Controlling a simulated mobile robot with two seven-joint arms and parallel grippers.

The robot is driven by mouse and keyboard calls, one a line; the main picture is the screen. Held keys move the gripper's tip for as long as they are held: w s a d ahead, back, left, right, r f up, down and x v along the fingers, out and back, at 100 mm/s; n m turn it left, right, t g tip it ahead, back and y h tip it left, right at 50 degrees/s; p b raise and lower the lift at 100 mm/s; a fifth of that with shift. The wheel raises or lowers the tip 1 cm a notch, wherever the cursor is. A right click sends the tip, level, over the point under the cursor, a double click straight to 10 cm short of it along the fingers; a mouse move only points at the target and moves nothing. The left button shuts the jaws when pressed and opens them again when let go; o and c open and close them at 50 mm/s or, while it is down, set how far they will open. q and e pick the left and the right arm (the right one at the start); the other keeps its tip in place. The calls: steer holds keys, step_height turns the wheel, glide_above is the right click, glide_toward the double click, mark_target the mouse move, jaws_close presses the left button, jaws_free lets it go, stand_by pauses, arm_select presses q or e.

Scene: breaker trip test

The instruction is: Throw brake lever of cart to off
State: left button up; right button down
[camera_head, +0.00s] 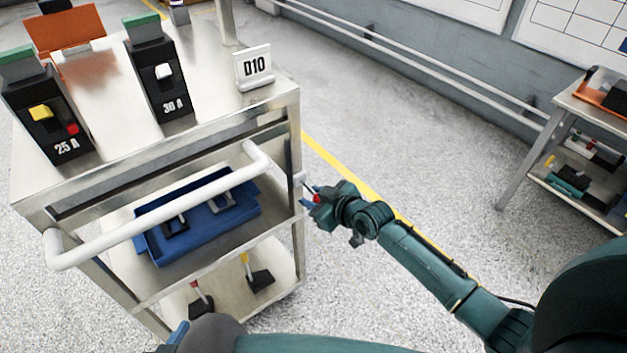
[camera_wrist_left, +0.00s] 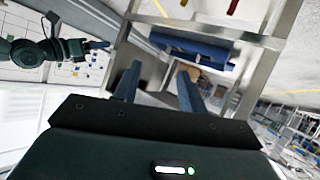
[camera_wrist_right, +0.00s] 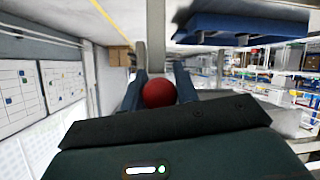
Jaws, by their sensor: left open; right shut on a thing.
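The metal cart (camera_head: 285,115) stands at the left in the head view, with a white push handle (camera_head: 160,205) across its near side. The brake lever has a red knob (camera_head: 317,198) and sits at the cart's right near post. My right gripper (camera_head: 312,199) is shut on the lever at this knob. In the right wrist view the red knob (camera_wrist_right: 159,93) lies between the blue fingers (camera_wrist_right: 158,85). My left gripper (camera_wrist_left: 158,85) is open and empty in its wrist view, facing the cart. In the head view only a blue tip of it shows at the bottom edge.
On the cart top stand a 25 A breaker (camera_head: 50,120), a 30 A breaker (camera_head: 158,75) and a D10 sign (camera_head: 253,68). A blue tray (camera_head: 205,232) is on a shelf under the handle. A side table (camera_head: 560,120) stands at the right. The floor between is clear.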

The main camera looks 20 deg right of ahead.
mark_target(310, 190)
step_height(310, 190, up, 3)
steer(key=g+h+p, duration=0.1)
steer(key=g+p, duration=0.2)
steer(key=p, duration=0.3)
steer(key=shift+f+p, duration=0.2)
steer(key=shift+p, duration=0.1)
steer(key=g+p, duration=0.1)
steer(key=g+h+p, duration=0.1)
steer(key=p, duration=0.1)
steer(key=shift+w+r+g, duration=0.1)
steer(key=shift+r+g, duration=0.2)
steer(key=shift+r, duration=0.05)
arm_select(q)
steer(key=shift+m+g+y, duration=0.4)
steer(key=shift+g+y, duration=0.2)
steer(key=shift+y, duration=0.2)
steer(key=a+r, duration=0.1)
steer(key=r, duration=0.2)
steer(key=s+a+r, duration=0.1)
steer(key=r, duration=0.1)
steer(key=shift+s+a+p, duration=0.1)
steer(key=shift+a+p, duration=0.2)
steer(key=shift+p, duration=0.1)
arm_select(e)
steer(key=shift+g+h, duration=0.3)
steer(key=c, duration=1.1)
jaws_free()
steer(key=shift+o, duration=0.2)
steer(key=shift+r, duration=0.1)
